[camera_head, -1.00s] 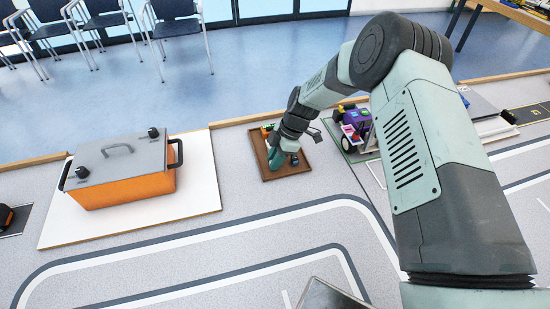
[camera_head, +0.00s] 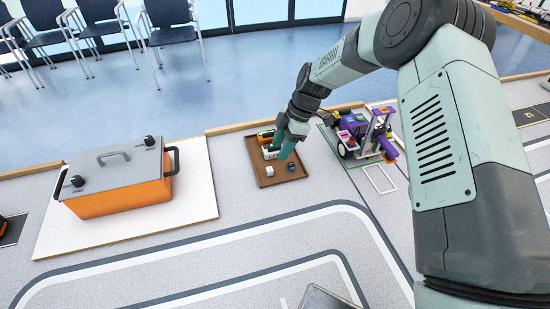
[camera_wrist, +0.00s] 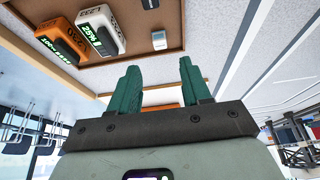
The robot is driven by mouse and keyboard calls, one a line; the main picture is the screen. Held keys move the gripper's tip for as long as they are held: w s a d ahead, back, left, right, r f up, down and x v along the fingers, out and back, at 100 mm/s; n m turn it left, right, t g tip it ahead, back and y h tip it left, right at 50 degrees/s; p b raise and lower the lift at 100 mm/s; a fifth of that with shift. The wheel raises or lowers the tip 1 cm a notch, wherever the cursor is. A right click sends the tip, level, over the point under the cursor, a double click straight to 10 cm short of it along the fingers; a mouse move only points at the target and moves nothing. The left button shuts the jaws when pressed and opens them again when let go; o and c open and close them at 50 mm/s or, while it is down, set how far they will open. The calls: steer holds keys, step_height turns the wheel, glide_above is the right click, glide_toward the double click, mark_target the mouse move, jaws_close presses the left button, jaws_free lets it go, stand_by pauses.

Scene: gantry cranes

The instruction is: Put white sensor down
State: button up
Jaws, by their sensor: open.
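The white sensor (camera_wrist: 100,30), a white block with a green-lit "25%" display, lies in the brown tray (camera_wrist: 140,62) beside an orange block (camera_wrist: 62,38) with a similar display. In the head view the white sensor (camera_head: 269,152) shows partly, at the left of my gripper, in the upper part of the tray (camera_head: 281,180). My gripper (camera_head: 285,151) is over the tray with its teal fingers apart. In the wrist view the gap between the fingers (camera_wrist: 160,75) is empty, and the sensor is apart from them.
A small white cube (camera_head: 268,171) and a small dark cube (camera_head: 291,167) sit in the tray's front part. A purple wheeled robot (camera_head: 352,135) stands close at the right. An orange box with a grey lid (camera_head: 120,190) stands on a white board at the left.

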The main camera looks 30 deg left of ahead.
steer(key=s+d+r+m+t+h, duration=0.15)
steer(key=d+r+m, duration=0.35)
steer(key=d+r, duration=0.7)
steer(key=s+d+r+m+t, duration=0.1)
steer(key=d+r+m+t, duration=0.4)
steer(key=r, duration=1.1)
steer(key=s+d+r+m+h, duration=0.1)
steer(key=s+d+r+m, duration=0.25)
steer(key=d, duration=0.25)
steer(key=s+d+r+m, duration=0.3)
steer(key=s+d+m, duration=0.1)
steer(key=d, duration=0.2)
steer(key=s+d+m+t, duration=0.2)
steer(key=s+d+m, duration=0.6)
steer(key=s, duration=0.5)
steer(key=shift+r+m+h, duration=0.25)
steer(key=shift+m+h, duration=0.1)
steer(key=shift+m, duration=0.2)
